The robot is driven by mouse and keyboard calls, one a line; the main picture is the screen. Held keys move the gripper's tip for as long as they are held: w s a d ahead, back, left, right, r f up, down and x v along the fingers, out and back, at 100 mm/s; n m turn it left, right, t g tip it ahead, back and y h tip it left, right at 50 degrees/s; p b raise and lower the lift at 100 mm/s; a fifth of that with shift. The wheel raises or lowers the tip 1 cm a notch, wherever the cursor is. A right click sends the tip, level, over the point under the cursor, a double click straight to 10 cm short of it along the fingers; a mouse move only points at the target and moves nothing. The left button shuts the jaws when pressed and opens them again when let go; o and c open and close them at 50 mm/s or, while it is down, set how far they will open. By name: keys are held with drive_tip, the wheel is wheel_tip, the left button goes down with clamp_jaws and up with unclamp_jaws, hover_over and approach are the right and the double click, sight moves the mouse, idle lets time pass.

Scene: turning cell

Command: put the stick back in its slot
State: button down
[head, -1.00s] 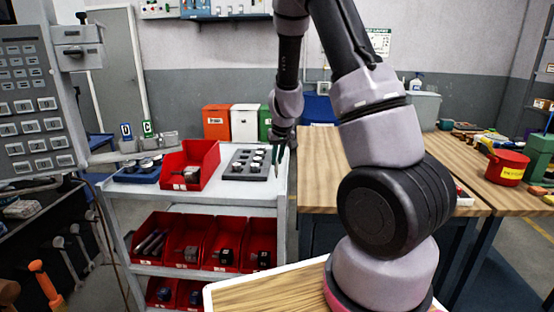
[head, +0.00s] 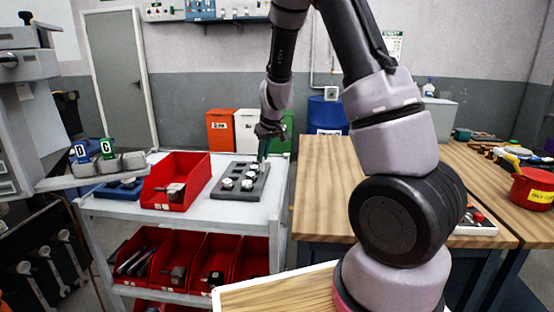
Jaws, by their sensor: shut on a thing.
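My gripper (head: 264,146) is over the back right part of a dark grey slotted block (head: 226,192) on the trolley. Its dark teal fingers point down and are shut on a small pale thing, which I take to be the stick (head: 261,159). Only a little of the stick shows, and I cannot tell its shape or whether it touches the block. Several pale round-topped pieces (head: 247,184) stand in the block. Which slot is empty is too small to tell.
The block stands on the grey trolley top (head: 215,212). A red bin (head: 168,188) and a blue tray (head: 103,193) are to its left. Red bins (head: 186,258) fill the shelf below. A wooden table (head: 325,185) stands close on the right.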

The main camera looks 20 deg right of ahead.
drive_tip(key=s+a+r+n+g+y, duration=0.1)
drive_tip(key=s+a+r+n, duration=0.25)
drive_tip(key=a+r, duration=0.45)
drive_tip(key=s+a+r+n+g+y, duration=0.1)
drive_tip(key=s+a+r+n+y, duration=0.25)
drive_tip(key=a, duration=0.85)
drive_tip(key=s+a+r+n+g+h, duration=0.1)
drive_tip(key=s+a+r+n+g, duration=0.2)
drive_tip(key=s+a+r+n, duration=0.95)
drive_tip(key=shift+s+f+m, duration=1.45)
drive_tip(key=shift+s+f, duration=0.75)
drive_tip(key=shift+f, duration=0.2)
drive_tip(key=shift+f, duration=0.5)
drive_tip(key=c, duration=0.8)
unclamp_jaws()
drive_tip(key=shift+c, duration=0.2)
